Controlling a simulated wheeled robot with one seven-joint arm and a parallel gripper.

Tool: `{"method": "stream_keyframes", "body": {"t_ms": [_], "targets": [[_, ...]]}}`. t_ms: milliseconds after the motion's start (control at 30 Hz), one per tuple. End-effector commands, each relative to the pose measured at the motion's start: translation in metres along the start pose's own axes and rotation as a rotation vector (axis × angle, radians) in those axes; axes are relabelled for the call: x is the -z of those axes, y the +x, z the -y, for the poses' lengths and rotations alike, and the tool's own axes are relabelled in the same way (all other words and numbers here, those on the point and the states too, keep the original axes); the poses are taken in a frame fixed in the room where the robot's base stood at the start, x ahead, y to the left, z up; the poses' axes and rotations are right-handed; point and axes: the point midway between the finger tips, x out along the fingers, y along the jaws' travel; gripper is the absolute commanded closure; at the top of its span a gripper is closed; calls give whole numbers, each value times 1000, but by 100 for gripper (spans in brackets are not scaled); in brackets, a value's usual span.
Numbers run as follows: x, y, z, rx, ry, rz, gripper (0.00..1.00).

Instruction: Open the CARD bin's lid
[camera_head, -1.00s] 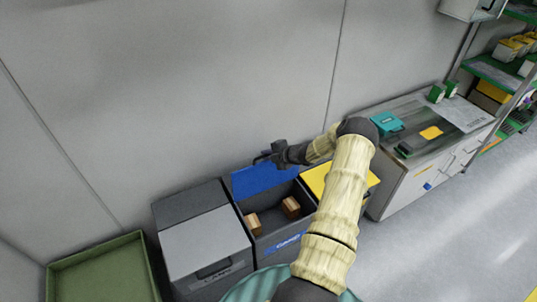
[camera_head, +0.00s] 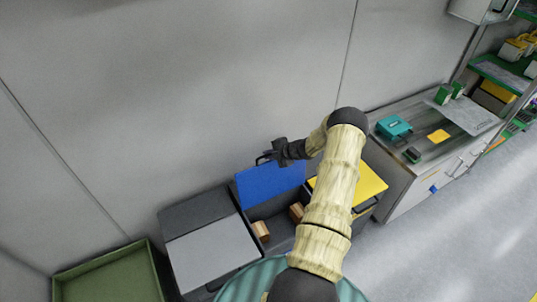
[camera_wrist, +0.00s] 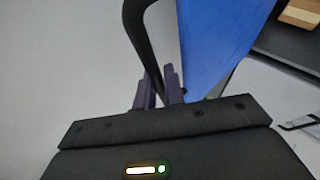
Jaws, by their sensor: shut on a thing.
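The CARD bin (camera_head: 284,231) stands against the wall, between a grey-lidded bin and a yellow-lidded bin. Its blue lid (camera_head: 268,185) is raised and stands steeply tilted near the wall. Cardboard boxes (camera_head: 260,230) show inside the bin. My gripper (camera_head: 268,158) is at the lid's top edge, shut on the lid's black handle. In the wrist view the dark fingers (camera_wrist: 159,90) close around the curved black handle (camera_wrist: 139,30), with the blue lid (camera_wrist: 220,40) beside them. The bin's front is hidden by my body.
The grey-lidded bin (camera_head: 210,252) is shut at the left, and a green open container (camera_head: 105,272) stands further left. The yellow-lidded bin (camera_head: 362,185) is at the right, partly behind my arm. A workbench (camera_head: 405,190) stands beyond it. Floor at the right is clear.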

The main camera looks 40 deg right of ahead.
Motion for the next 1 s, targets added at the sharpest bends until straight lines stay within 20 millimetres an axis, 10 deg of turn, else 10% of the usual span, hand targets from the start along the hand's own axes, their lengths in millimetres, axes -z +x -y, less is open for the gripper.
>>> {"method": "stream_keyframes", "body": {"t_ms": [100,233,733,1000], "targets": [[1,0,-1,-2,2,-2,100],[1,0,-1,-2,1,-2,68],[0,-2,3,4,2,0,68],[-1,-37,1,1,0,3,68]]}}
